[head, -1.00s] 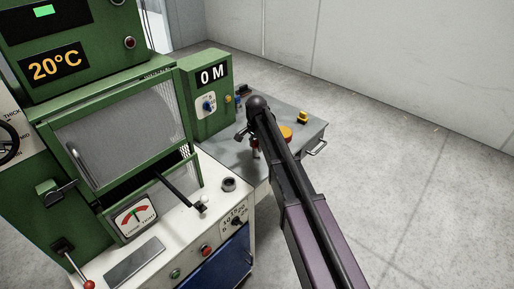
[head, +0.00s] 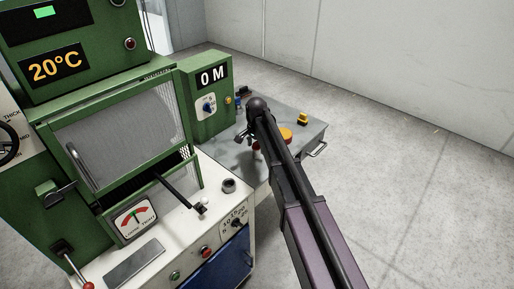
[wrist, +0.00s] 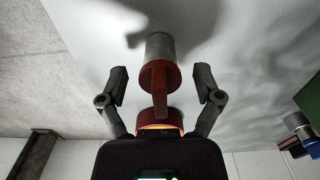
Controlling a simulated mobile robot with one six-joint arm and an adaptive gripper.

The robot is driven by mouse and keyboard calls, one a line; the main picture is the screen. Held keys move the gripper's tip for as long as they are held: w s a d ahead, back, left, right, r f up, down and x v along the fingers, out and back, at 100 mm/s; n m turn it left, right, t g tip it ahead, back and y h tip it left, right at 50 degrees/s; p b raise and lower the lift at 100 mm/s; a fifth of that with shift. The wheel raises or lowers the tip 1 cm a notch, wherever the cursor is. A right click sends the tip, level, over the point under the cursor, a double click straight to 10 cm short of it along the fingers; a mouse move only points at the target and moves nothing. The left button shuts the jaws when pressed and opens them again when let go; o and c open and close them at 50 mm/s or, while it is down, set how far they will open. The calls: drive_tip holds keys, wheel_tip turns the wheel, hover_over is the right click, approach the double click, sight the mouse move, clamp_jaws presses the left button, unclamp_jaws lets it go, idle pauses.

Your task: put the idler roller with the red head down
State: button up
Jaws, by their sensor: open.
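The idler roller with the red head (wrist: 152,74) shows in the wrist view between my fingers, its grey cylinder (wrist: 160,46) against the grey table top. A red bar runs from its head toward the camera. My gripper (wrist: 160,86) is open, one finger on each side with a visible gap to the roller. In the head view my gripper (head: 242,134) is over the grey side table (head: 300,119), beside the green machine. A small red part (head: 256,147) shows below it there, mostly hidden by my arm.
Other rollers with coloured ends (wrist: 294,122) show at the right of the wrist view. The green machine (head: 205,100) stands close on the left. The floor at right is clear.

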drive_tip(key=shift+r, duration=0.15)
wheel_tip(320, 180, up, 12)
drive_tip(key=p, duration=1.2)
idle(0.8)
drive_tip(key=s+d+n, duration=0.7)
drive_tip(key=s+d, duration=1.6)
drive_tip(key=s, duration=0.2)
drive_tip(key=shift+s+d+n, duration=0.2)
drive_tip(key=shift+s+n, duration=0.1)
drive_tip(key=shift+s, duration=0.1)
